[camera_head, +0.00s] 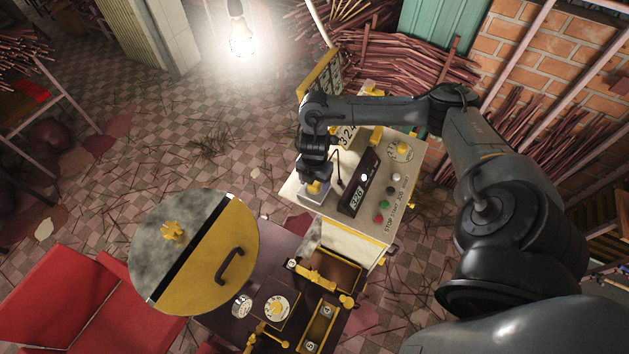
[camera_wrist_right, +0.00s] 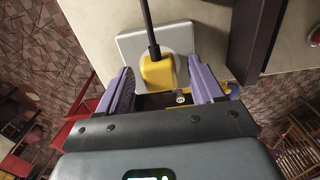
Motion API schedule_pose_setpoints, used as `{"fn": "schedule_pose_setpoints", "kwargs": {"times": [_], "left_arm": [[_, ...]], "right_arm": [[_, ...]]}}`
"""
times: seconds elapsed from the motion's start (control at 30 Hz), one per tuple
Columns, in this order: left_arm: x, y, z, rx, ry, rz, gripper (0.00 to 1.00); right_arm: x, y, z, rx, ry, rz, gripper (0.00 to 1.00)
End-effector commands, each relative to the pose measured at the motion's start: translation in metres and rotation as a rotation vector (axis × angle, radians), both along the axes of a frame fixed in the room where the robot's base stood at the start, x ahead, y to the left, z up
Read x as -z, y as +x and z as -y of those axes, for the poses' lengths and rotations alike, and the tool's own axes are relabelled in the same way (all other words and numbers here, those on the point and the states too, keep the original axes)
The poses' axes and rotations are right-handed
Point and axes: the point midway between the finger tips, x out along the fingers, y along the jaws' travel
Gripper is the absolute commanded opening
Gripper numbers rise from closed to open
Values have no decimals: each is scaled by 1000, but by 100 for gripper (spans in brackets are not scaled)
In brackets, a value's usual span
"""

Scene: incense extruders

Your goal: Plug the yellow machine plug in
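The yellow plug (camera_wrist_right: 157,72) with its black cord sits at the pale grey socket plate (camera_wrist_right: 128,44) in the right wrist view. How deeply it is seated cannot be told. My right gripper (camera_wrist_right: 160,80) has its purple fingers on either side of the plug, open, with a visible gap on the right. In the head view, my right gripper (camera_head: 316,172) is over the near left corner of the cream machine top (camera_head: 342,228), with a bit of yellow plug (camera_head: 314,187) showing below it. My left gripper is not in view.
Close to the right is a dark display box (camera_head: 360,182); beyond it are the green button (camera_head: 378,218) and red button (camera_head: 384,205). A round yellow-and-grey lid (camera_head: 205,250) stands lower left. A red chair (camera_head: 75,305) is at the bottom left.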

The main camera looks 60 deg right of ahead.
Motion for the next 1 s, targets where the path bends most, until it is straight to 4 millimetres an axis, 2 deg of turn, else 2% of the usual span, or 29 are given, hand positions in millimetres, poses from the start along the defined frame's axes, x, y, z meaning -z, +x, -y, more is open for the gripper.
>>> {"fn": "schedule_pose_setpoints", "kwargs": {"times": [0.27, 0.43, 0.57, 0.8, 1.0], "left_arm": [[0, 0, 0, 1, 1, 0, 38], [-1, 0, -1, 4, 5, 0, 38], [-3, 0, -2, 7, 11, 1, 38], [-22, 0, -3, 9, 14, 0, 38], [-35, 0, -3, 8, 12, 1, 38]], "right_arm": [[0, 0, 0, 0, 0, 0, 67], [-10, 1, 0, 0, -1, 3, 67], [-29, 1, 0, -1, -1, 4, 67], [-70, 2, 1, -1, -2, 5, 67], [-95, 1, 0, 0, -1, 3, 67]]}}
